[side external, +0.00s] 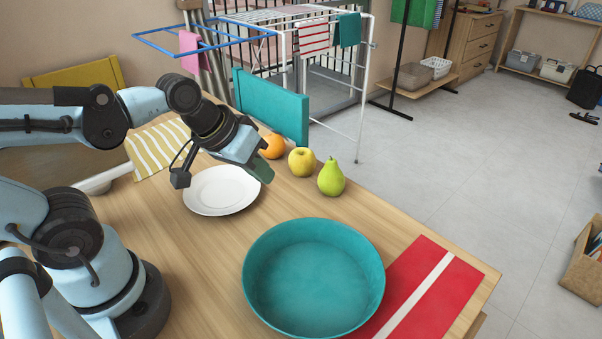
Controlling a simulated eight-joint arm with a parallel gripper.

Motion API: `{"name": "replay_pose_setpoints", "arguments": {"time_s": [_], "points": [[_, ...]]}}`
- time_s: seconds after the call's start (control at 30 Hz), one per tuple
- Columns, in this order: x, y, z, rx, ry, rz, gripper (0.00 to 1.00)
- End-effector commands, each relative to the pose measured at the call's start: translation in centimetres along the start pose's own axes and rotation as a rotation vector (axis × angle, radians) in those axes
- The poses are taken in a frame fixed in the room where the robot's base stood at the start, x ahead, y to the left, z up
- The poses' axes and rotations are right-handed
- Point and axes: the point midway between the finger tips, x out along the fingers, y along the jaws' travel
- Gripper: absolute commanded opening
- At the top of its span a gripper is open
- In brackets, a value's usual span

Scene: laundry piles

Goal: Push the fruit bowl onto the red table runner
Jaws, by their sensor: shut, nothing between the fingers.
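The fruit bowl (313,276) is a wide teal bowl, empty, near the front of the wooden table. The red table runner (430,293), with a white stripe, lies to its right. The bowl's right side covers part of the runner in this view; I cannot tell whether its base rests on the cloth. My gripper (262,172) is shut and empty. It is over the right edge of a white plate (221,190), behind and left of the bowl and apart from it.
An orange (272,146), a yellow apple (301,161) and a green pear (331,177) stand in a row behind the bowl. A striped cloth (158,149) lies at the back left. Bare table (205,265) shows left of the bowl. A drying rack (290,60) stands beyond.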

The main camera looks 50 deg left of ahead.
Motion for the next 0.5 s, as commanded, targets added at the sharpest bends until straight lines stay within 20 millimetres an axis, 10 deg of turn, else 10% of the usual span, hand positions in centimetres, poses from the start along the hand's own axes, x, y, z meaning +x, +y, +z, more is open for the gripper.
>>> {"name": "replay_pose_setpoints", "arguments": {"time_s": [0.5], "points": [[2.2, 8.4, 4.1, -1.301, -0.699, 0.109, 0.0]]}}
